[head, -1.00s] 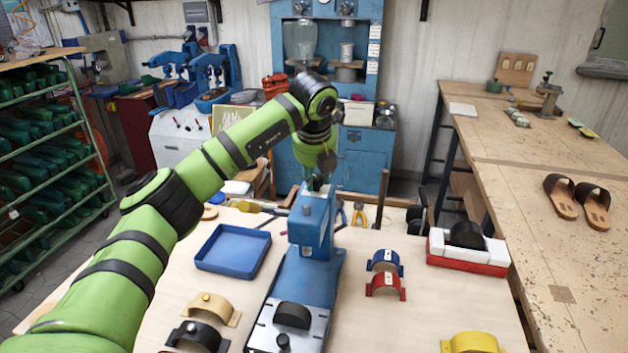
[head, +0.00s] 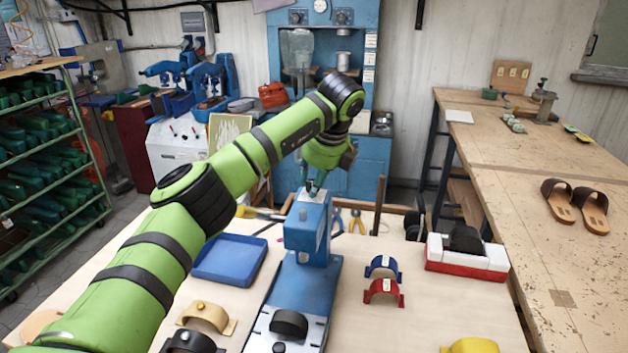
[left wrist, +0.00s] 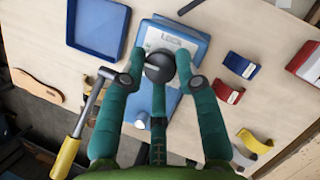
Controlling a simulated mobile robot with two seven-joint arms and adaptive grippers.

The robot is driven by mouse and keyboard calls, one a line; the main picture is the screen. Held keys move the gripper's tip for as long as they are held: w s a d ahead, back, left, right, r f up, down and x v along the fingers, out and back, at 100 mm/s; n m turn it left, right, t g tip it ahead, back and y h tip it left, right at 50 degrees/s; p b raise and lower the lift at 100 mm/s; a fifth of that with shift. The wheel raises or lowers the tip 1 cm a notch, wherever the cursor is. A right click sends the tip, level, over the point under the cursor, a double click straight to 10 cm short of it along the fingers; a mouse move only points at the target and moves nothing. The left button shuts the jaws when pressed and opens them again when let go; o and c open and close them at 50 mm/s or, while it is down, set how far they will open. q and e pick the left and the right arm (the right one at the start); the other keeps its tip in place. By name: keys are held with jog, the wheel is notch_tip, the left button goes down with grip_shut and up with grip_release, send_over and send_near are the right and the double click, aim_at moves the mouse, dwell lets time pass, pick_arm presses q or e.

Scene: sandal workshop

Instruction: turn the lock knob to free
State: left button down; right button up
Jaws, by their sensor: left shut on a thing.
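The blue press (head: 305,225) stands on the light bench in the head view. In the left wrist view its top (left wrist: 190,40) carries a label reading LOCK and a round black lock knob (left wrist: 159,68). My left gripper (head: 316,187) is at the top of the press, coming down from above. In the left wrist view the green fingers of the left gripper (left wrist: 159,62) are on both sides of the knob, shut on it. The knob's pointer or setting is not clear. In the head view the fingers hide the knob. My right gripper is not in view.
An empty blue tray (head: 230,258) lies left of the press. Blue (head: 383,267) and red (head: 384,291) arched pieces lie to its right, with a red and white block (head: 467,258) beyond. A hammer (left wrist: 80,135) and pliers (head: 357,222) are near the bench's far edge.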

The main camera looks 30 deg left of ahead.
pick_arm(q)
jog(key=shift+w+a+r, duration=0.15)
jog(key=shift+r, duration=0.2)
jog(key=c, duration=1)
grip_release()
jog(key=shift+o, duration=0.3)
jog(key=shift+w+f, duration=0.1)
jog(key=shift+f, duration=0.1)
jog(key=v, duration=1.2)
